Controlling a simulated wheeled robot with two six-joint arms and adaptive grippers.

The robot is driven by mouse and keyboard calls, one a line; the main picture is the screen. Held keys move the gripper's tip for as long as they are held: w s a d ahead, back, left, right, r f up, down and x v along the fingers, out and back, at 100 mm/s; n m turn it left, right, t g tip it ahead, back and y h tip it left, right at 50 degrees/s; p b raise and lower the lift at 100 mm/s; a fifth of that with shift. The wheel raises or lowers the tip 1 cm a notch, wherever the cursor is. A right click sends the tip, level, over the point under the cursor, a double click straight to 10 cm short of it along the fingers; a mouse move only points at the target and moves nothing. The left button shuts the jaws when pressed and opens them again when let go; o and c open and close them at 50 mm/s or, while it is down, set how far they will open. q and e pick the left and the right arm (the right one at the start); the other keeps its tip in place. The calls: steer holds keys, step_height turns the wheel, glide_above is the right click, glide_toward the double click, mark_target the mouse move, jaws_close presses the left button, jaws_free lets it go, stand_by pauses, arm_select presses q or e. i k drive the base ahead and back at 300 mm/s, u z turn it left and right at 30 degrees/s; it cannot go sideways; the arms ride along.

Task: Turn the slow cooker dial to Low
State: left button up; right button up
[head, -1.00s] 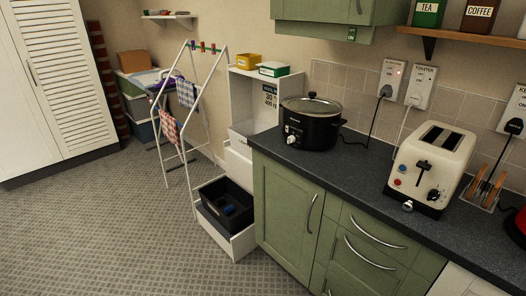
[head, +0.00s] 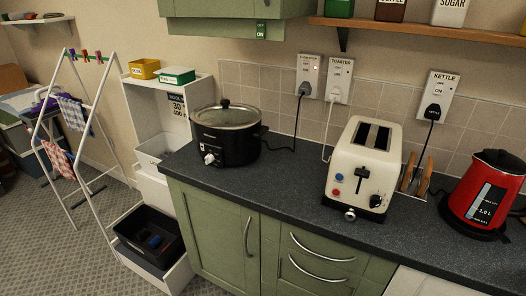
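The black slow cooker (head: 236,147) with a glass lid stands at the left end of the dark worktop (head: 290,203). Its pale dial (head: 209,158) is on the front, facing the lower left; its marks are too small to read. A black plug sits in the slow cooker socket (head: 309,76) on the wall, where a small red light shows. Neither of my grippers is in view.
A cream toaster (head: 361,170) and a red kettle (head: 482,194) stand further right on the worktop. Green cupboards (head: 213,232) are below. A white unit with an open drawer (head: 158,246) and a clothes airer (head: 92,130) stand left. Worktop before the cooker is clear.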

mark_target(209, 159)
steer(key=z, duration=0.35)
steer(key=i, duration=1)
steer(key=u, duration=0.1)
